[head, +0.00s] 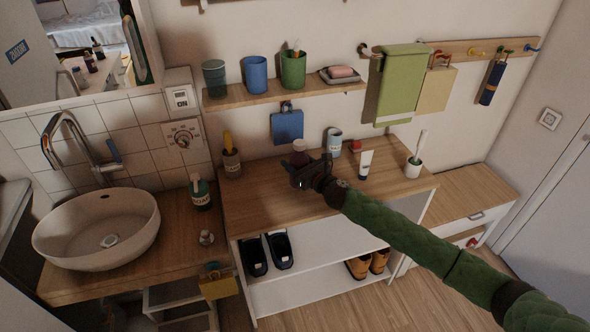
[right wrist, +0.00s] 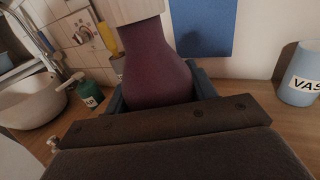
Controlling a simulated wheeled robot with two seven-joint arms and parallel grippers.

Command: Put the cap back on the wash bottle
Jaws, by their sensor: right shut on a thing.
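A dark purple bottle (head: 299,156) stands at the back of the wooden counter, with my right gripper (head: 304,172) in front of it. In the right wrist view the bottle's rounded body (right wrist: 157,70) sits between the two blue-grey fingers, which are shut on it. A pale band or cap (right wrist: 138,9) tops it, cut by the frame edge. No readable label shows, so I cannot tell for certain that it is the wash bottle. I cannot make out a separate loose cap. My left gripper is not in view.
A blue cup (head: 334,141) marked VAS, a white tube (head: 365,164) and a white cup (head: 413,168) with a toothbrush stand to the right. A brown holder (head: 232,164) and a green soap bottle (head: 200,193) stand left. The counter's front left is clear.

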